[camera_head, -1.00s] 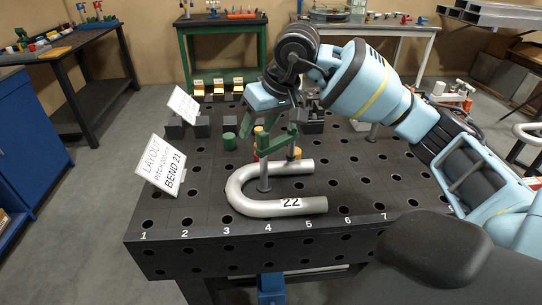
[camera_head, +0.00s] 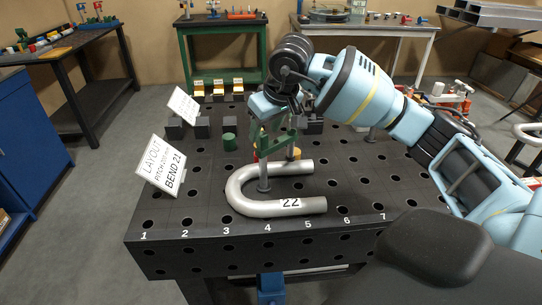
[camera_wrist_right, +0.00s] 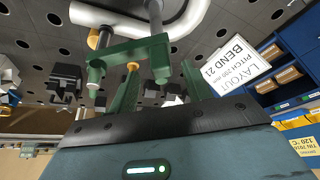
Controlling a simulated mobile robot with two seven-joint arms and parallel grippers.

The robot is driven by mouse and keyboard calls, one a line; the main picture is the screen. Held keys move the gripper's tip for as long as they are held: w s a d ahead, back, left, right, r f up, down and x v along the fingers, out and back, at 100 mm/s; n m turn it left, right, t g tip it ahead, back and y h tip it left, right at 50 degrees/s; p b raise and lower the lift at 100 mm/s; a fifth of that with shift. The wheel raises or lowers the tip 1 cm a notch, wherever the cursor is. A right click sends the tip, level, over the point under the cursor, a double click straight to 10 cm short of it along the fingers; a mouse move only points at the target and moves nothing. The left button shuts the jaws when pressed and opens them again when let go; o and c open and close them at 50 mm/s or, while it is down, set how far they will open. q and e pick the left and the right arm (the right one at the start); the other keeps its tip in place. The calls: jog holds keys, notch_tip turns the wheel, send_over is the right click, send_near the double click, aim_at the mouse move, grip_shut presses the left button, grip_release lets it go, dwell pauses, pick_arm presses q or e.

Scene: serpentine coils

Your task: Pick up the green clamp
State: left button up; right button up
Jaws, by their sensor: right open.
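The green clamp (camera_head: 274,148) stands on the black table, its post and round foot at the U-shaped metal pipe marked 22 (camera_head: 248,202). In the right wrist view, the clamp's green bar (camera_wrist_right: 128,51) crosses just ahead of my right gripper (camera_wrist_right: 160,73). Its two green fingers are spread and empty. In the head view, my right gripper (camera_head: 274,126) points down just above the clamp and partly hides its top. I cannot tell whether the fingers touch it. My left gripper is not in view.
The black table (camera_head: 345,240) has rows of holes and numbers on its front edge. A white "BEND 21" sign (camera_head: 162,165) stands at the left. A green cylinder (camera_head: 229,142) and several dark blocks stand behind the pipe. The table's front left is clear.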

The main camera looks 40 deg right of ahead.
aim_at(263, 133)
jog(key=shift+x, duration=1.55)
jog(key=shift+a, duration=0.1)
grip_shut()
jog(key=shift+r, duration=0.2)
